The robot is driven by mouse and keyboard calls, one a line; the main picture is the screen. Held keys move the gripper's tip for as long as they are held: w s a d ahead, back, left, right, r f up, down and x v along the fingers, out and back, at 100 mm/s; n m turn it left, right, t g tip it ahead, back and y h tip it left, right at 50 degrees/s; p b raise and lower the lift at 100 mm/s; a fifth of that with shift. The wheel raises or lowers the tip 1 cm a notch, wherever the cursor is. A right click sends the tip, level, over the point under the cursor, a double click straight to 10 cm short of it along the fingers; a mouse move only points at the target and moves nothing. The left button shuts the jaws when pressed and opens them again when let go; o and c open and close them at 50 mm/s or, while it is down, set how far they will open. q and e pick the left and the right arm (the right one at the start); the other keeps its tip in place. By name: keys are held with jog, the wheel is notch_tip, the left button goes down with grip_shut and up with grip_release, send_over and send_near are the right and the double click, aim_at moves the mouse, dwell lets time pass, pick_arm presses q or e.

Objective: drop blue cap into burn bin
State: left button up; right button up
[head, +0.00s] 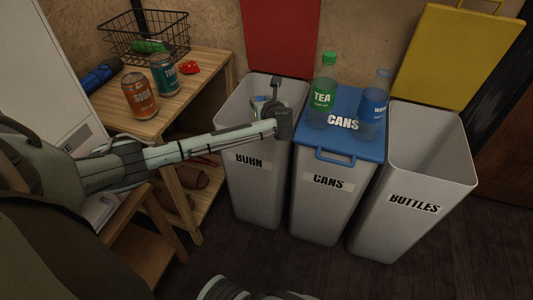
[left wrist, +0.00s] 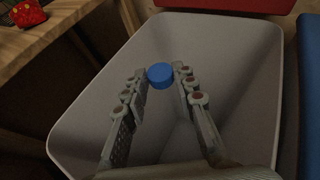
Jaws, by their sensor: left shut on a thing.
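The blue cap (left wrist: 160,76) is a small round disc held between the fingertips of my left gripper (left wrist: 160,82) in the left wrist view. My left gripper (head: 262,104) is shut on it, over the open mouth of the grey burn bin. The burn bin (head: 252,195) is labelled BURN, and its red lid (head: 282,38) stands raised at the back. In the left wrist view the bin's pale inner walls (left wrist: 225,60) surround the cap and fingers. In the head view the cap is too small to make out clearly.
The cans bin (head: 318,205) has its blue lid shut, with a green tea bottle (head: 323,92) and a blue water bottle (head: 374,105) on it. The bottles bin (head: 400,215) is open. A wooden shelf (head: 205,85) holds two cans, a red item and a wire basket.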

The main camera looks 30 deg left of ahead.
pick_arm(q)
jog(key=o, duration=0.8)
jog(key=shift+d, duration=0.1)
jog(key=v, duration=1.2)
